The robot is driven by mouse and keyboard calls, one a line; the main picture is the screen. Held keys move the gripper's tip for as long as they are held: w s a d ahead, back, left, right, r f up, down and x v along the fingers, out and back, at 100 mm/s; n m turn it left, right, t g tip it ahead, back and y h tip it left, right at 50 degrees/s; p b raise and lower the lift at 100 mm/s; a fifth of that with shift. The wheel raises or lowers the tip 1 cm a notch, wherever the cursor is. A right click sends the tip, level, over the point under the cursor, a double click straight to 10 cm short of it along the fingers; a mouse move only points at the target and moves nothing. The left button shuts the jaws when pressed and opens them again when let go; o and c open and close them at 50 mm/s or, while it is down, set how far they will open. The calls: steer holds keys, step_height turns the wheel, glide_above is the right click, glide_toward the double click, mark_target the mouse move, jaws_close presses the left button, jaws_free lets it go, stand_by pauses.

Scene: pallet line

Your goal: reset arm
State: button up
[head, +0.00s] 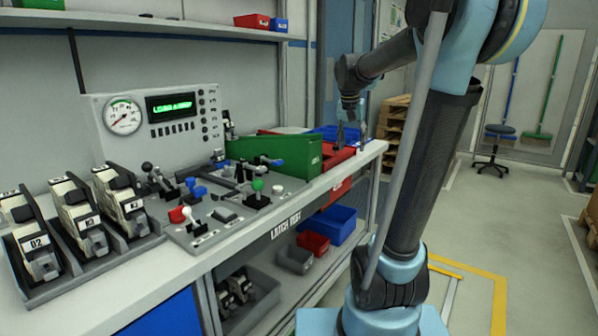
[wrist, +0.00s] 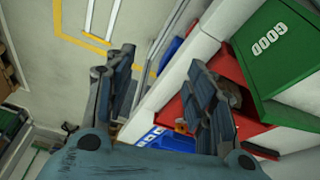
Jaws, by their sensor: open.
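My gripper (head: 352,138) hangs pointing down at the far end of the workbench (head: 352,166), over or beside the red bin; the exact gap cannot be told. In the wrist view my gripper (wrist: 162,75) has its two fingers spread apart with nothing between them. The red bin (wrist: 252,125) and the green bin marked GOOD (wrist: 290,70) lie to the right of the fingers there. In the head view the green bin (head: 293,154) stands nearer along the bench than the red bin (head: 338,155).
A control panel (head: 222,220) with levers and a gauge box (head: 160,122) stand on the bench. Several units (head: 75,212) sit in a rack at left. A shelf (head: 130,22) runs above. Pallets (head: 392,135) are stacked behind. Open floor (head: 500,215) lies at right.

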steer(key=s+f+n, duration=0.2)
steer(key=s+f, duration=0.9)
steer(key=s, duration=0.4)
steer(key=s+f+n+y, duration=0.1)
steer(key=s+f+n, duration=0.1)
steer(key=s+f, duration=0.9)
steer(key=s, duration=0.4)
steer(key=shift+f+n+g+y, duration=0.15)
steer(key=shift+n+g+y, duration=0.15)
steer(key=shift+g, duration=0.1)
steer(key=shift+d, duration=0.1)
steer(key=shift+w+f, duration=0.25)
steer(key=shift+w, duration=0.3)
steer(key=shift+c, duration=0.5)
